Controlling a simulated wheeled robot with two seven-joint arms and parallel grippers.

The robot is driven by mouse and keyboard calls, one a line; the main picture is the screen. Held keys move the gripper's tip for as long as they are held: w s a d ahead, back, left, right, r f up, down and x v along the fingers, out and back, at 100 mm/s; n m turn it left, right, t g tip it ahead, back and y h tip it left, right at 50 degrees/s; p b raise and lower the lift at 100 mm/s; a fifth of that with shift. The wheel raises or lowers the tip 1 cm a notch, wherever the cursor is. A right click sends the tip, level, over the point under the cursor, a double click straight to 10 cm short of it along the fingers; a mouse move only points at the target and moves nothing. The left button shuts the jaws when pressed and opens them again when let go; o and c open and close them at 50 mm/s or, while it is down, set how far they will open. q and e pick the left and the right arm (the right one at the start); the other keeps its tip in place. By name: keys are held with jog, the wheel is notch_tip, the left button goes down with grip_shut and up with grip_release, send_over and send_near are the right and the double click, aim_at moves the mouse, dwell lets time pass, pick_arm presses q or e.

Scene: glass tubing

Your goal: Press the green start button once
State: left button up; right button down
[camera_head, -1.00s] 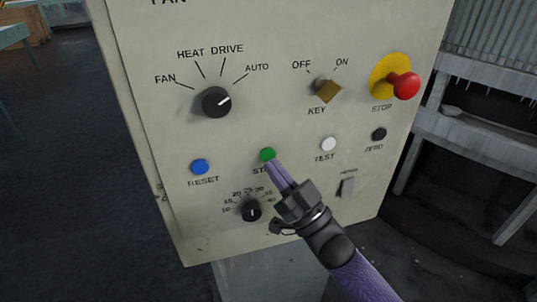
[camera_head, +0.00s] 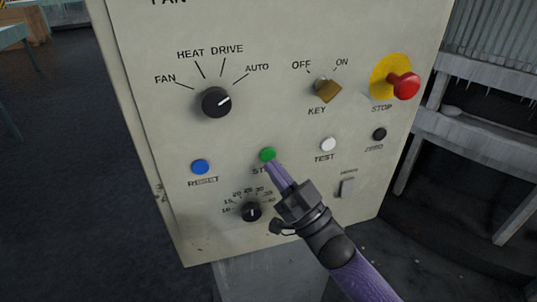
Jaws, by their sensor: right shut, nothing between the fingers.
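The green start button (camera_head: 267,154) sits on the pale control panel (camera_head: 240,130), in the row between the blue and white buttons. My right gripper (camera_head: 270,166) comes in from the lower right. It is shut and empty, with its fingertips right at the lower edge of the green button. I cannot tell whether the tips touch the button. The fingers hide part of the label under it. My left gripper is not in view.
The blue reset button (camera_head: 200,167), white test button (camera_head: 328,144) and black zero button (camera_head: 379,134) are nearby. A small dial (camera_head: 251,212) lies just left of my gripper. A selector knob (camera_head: 216,102), key switch (camera_head: 327,90) and red stop button (camera_head: 404,86) are higher up.

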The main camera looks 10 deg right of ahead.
dwell(0.4)
jog(key=shift+w, duration=0.45)
jog(key=shift+w+b, duration=0.35)
jog(key=shift+b, duration=0.05)
dwell(0.4)
jog(key=shift+s+p, duration=0.55)
jog(key=shift+s, duration=0.25)
jog(key=s+p, duration=0.3)
jog(key=s, duration=0.2)
